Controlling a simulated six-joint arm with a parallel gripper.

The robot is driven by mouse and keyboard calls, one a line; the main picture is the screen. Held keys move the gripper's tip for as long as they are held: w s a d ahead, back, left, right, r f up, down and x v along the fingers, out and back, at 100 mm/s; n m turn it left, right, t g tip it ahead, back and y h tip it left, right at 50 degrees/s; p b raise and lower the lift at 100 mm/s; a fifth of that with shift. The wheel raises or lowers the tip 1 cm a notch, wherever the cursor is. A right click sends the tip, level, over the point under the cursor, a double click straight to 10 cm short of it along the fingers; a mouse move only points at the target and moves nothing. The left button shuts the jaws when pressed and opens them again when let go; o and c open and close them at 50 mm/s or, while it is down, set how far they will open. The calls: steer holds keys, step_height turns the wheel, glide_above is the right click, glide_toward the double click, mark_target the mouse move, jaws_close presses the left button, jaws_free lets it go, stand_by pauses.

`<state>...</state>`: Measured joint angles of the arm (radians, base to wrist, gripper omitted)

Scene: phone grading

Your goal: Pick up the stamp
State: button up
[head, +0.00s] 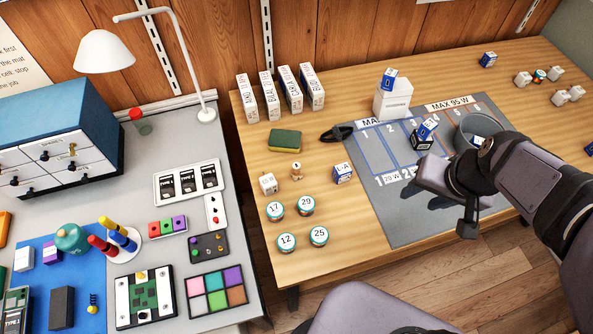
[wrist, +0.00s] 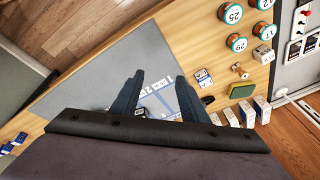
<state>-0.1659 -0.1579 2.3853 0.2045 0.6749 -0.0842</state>
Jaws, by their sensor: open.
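A small wooden stamp with a rounded handle (head: 296,171) stands on the wooden table, between a white cube and the green sponge. It also shows right of centre in the wrist view (wrist: 240,71). My gripper (wrist: 158,92) is open, with nothing seen between its two dark fingers. In the head view my gripper (head: 455,197) hangs over the right part of the grey mat (head: 405,222), well to the right of the stamp and apart from it. Its far finger is hard to make out there.
Near the stamp are a green sponge (head: 285,140), a white cube (head: 268,184), a blue-white box (head: 343,173) and several round numbered tins (head: 306,206). Upright boxes (head: 290,89) stand behind. A white block (head: 393,98) and grey bowl (head: 473,130) stand at the mat.

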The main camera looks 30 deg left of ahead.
steer(key=w+a+r+t+y, duration=0.15)
steer(key=w+a, duration=0.25)
steer(key=a, duration=0.5)
steer(key=w+a+r+t+y+b, duration=0.1)
steer(key=w+a+r+t, duration=0.15)
steer(key=w+a, duration=0.45)
steer(key=w+a+r+t+y, duration=0.1)
steer(key=w+a+t, duration=0.15)
steer(key=a, duration=0.85)
steer(key=m+t+h+b, duration=0.1)
steer(key=m+t+h, duration=0.2)
steer(key=t+h, duration=0.15)
glide_above(294, 169)
steer(key=w+a, duration=0.4)
step_height(294, 169, down, 2)
steer(key=f, duration=0.1)
steer(key=s+d+f+h, duration=0.2)
steer(key=s+f+h, duration=0.15)
steer(key=s, duration=0.55)
steer(key=shift+t, duration=0.4)
steer(key=f, duration=1.1)
steer(key=shift+s+d+f+b, duration=0.2)
steer(key=shift+s+d+b, duration=0.1)
steer(key=shift+s+b, duration=0.05)
steer(key=shift+f, duration=0.4)
steer(key=shift+p+x, duration=0.75)
steer(key=shift+x, duration=0.8)
steer(key=shift+p+x, duration=0.75)
steer(key=shift+x, duration=1.4)
steer(key=shift+d, duration=0.15)
